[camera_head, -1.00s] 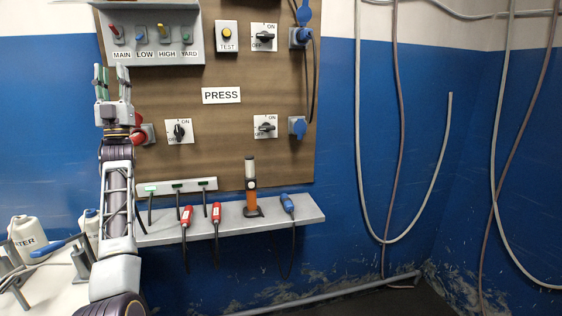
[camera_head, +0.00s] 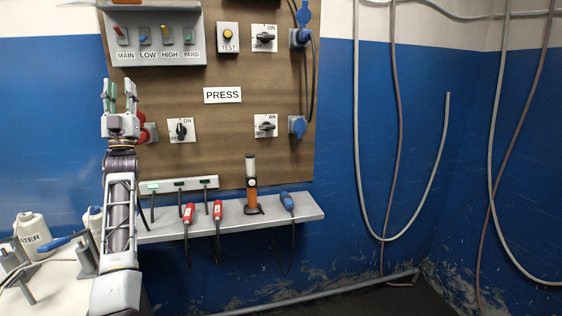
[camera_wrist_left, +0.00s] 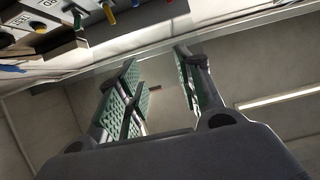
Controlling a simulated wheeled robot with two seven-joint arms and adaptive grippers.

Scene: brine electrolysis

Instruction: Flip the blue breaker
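The blue breaker (camera_head: 144,40) is a small blue lever above the LOW label, on the grey breaker panel (camera_head: 155,59) at the top left of the head view. Red, yellow and green levers share that panel. My left gripper (camera_head: 119,96) points up, below and left of the blue breaker and apart from it. Its green-padded fingers stand apart with nothing between them. They also show open in the left wrist view (camera_wrist_left: 158,95), with the panel's levers beyond at the upper left. My right gripper is out of view.
A red plug fitting (camera_head: 142,130) sits close beside my left wrist. A TEST button (camera_head: 228,35) and rotary switches (camera_head: 181,130) are on the brown board (camera_head: 270,90). A grey shelf (camera_head: 305,211) with red and blue connectors juts out below. A white bottle (camera_head: 33,233) stands lower left.

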